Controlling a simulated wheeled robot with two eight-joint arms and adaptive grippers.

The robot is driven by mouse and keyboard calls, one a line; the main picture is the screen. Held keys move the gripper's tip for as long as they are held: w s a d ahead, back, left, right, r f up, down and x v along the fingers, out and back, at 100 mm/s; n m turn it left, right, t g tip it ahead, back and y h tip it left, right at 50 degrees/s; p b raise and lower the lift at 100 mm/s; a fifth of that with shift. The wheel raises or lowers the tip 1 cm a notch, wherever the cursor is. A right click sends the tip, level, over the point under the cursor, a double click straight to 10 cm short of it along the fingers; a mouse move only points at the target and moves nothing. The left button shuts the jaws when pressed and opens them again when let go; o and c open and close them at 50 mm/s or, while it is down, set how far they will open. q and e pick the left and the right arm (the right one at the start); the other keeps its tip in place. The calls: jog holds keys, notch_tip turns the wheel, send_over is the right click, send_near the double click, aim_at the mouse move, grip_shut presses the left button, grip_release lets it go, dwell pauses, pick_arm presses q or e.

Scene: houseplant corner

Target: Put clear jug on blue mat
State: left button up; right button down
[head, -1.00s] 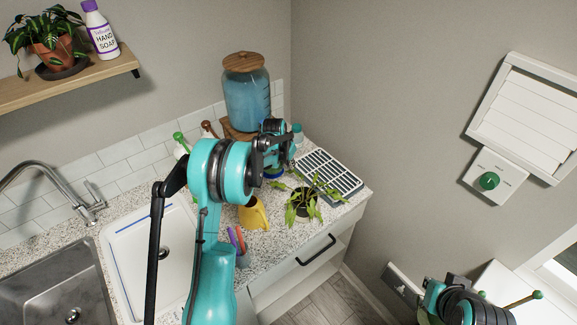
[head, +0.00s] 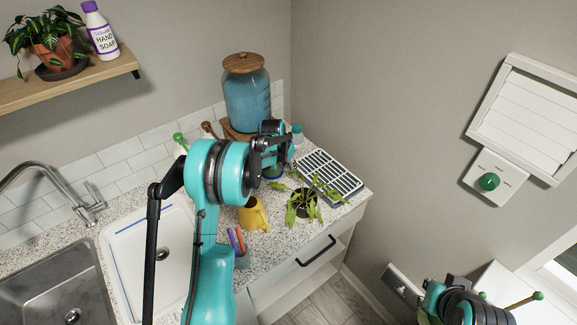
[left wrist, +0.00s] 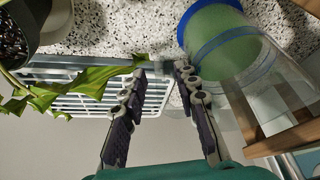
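The clear jug (left wrist: 259,68) stands on the counter in the left wrist view, see-through, with a greenish lower part and blue bands near its base. In the head view its greenish lower part (head: 273,172) shows just under my left gripper (head: 277,150). My left gripper (left wrist: 164,70) is open, its fingertips apart, right beside the jug; one finger overlaps the jug's near edge in the picture, and I cannot tell whether they touch. I cannot make out a separate blue mat; blue shows at the jug's base. My right gripper is out of view; only part of my right arm shows.
A white slatted rack (head: 329,176) and a potted plant (head: 302,205) stand close to the gripper. A glass dispenser with blue liquid (head: 246,98) stands behind on a wooden stand (left wrist: 286,138). A yellow pot (head: 254,214) and a cup of pens (head: 240,258) are nearer. The sink (head: 45,290) is left.

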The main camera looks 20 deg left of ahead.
pick_arm(q)
jog(key=s+d+r+p, duration=0.1)
jog(key=s+d+r, duration=0.1)
jog(key=s+r, duration=0.45)
jog(key=s+d+r+p, duration=0.15)
jog(key=s+r, duration=0.25)
jog(key=r, duration=0.6)
jog(key=s+d+t, duration=0.1)
jog(key=s+d, duration=0.4)
jog(key=s, duration=0.7)
jog(key=s+d+n+t, duration=0.1)
jog(key=s+d, duration=0.3)
jog(key=s, duration=0.9)
jog(key=shift+s+d+r+n+t+b, duration=0.25)
jog(key=shift+d+r+n+t+b, duration=0.1)
jog(key=shift+t+b, duration=0.1)
notch_tip(320, 180, down, 10)
jog(key=b, duration=1)
jog(key=shift+f, duration=0.2)
